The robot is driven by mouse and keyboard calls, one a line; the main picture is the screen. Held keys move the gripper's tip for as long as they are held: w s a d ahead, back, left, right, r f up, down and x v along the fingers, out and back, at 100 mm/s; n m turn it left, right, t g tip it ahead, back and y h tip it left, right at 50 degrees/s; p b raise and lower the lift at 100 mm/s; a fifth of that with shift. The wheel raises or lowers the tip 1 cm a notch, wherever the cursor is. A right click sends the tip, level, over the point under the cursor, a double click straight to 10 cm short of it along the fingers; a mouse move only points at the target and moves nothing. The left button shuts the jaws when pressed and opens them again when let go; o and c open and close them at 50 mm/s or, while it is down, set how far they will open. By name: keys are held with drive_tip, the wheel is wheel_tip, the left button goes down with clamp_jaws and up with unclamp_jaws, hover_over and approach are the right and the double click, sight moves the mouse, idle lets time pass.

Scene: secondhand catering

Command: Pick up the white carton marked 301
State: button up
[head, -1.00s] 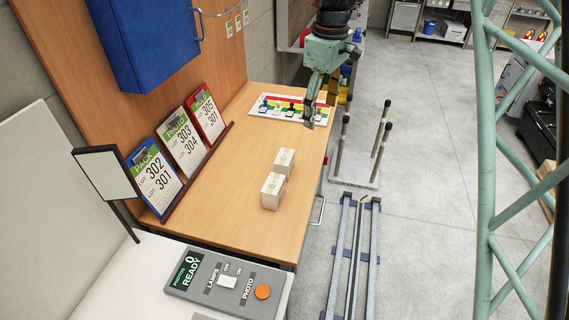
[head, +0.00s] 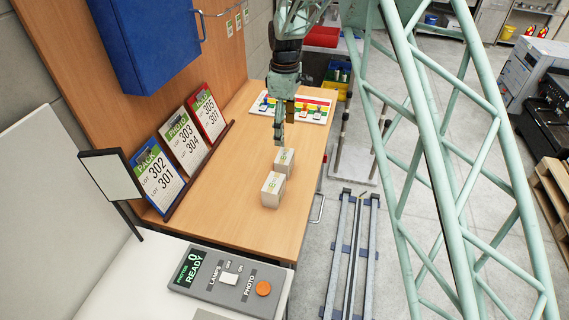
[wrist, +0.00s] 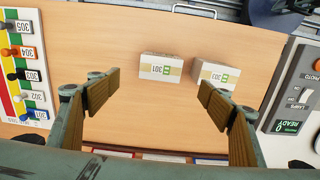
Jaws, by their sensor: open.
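The white carton marked 301 (wrist: 160,67) lies ahead of my gripper in the wrist view, its label showing upside down. It appears to be the farther of two cartons in the head view (head: 284,160). A second white carton (wrist: 211,75) stands close beside it, to the right in the wrist view and nearer in the head view (head: 272,190); its number is too small to read surely. My gripper (head: 279,135) is open and empty, pointing down above the bench just beyond the farther carton. In the wrist view its fingers (wrist: 152,86) are wide apart, with bare wood between them.
A board with coloured strips and numbered pegs (head: 310,105) lies at the bench's far end. Lot cards (head: 180,145) stand in a rack along the left. A grey control panel (head: 225,280) reading READY is at the near end. The bench (head: 225,170) around the cartons is clear.

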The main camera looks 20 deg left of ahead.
sight(284, 155)
drive_tip(key=shift+f, duration=0.1)
idle(0.3)
drive_tip(key=shift+f+p, duration=0.45)
drive_tip(key=shift+f, duration=3.75)
drive_tip(key=shift+f, duration=0.1)
drive_tip(key=shift+s+a+f+p, duration=0.1)
drive_tip(key=shift+f+p, duration=0.45)
drive_tip(key=shift+f, duration=2)
drive_tip(key=shift+c, duration=0.3)
drive_tip(key=c, duration=1.1)
